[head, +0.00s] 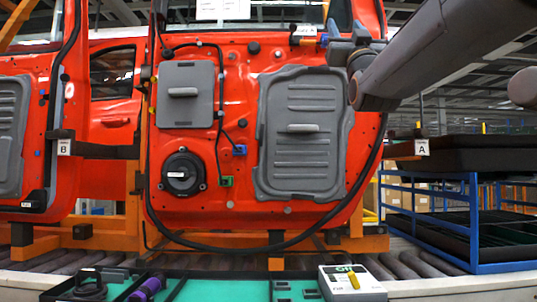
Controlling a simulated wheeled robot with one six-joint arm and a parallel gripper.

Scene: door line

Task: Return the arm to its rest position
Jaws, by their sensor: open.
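My arm (440,55) reaches in from the upper right, in front of the red door's upper right part. My gripper (335,40) is small in this view, at the arm's end near the door's top right. It is open. Its fingertips are hard to make out against the door, and I cannot tell whether they touch it. I see nothing held in it. The red door (235,195) hangs upright on an orange carrier (133,210). It bears a grey square cover (186,108), a larger grey ribbed panel (300,165) and a round black speaker (183,173).
A tray (225,290) with a green floor lies at the front, holding purple parts (146,289) and black parts. A pale box (350,283) with a yellow switch stands beside it. A blue rack (473,220) with black trays stands at right. Rollers (420,263) run below the door.

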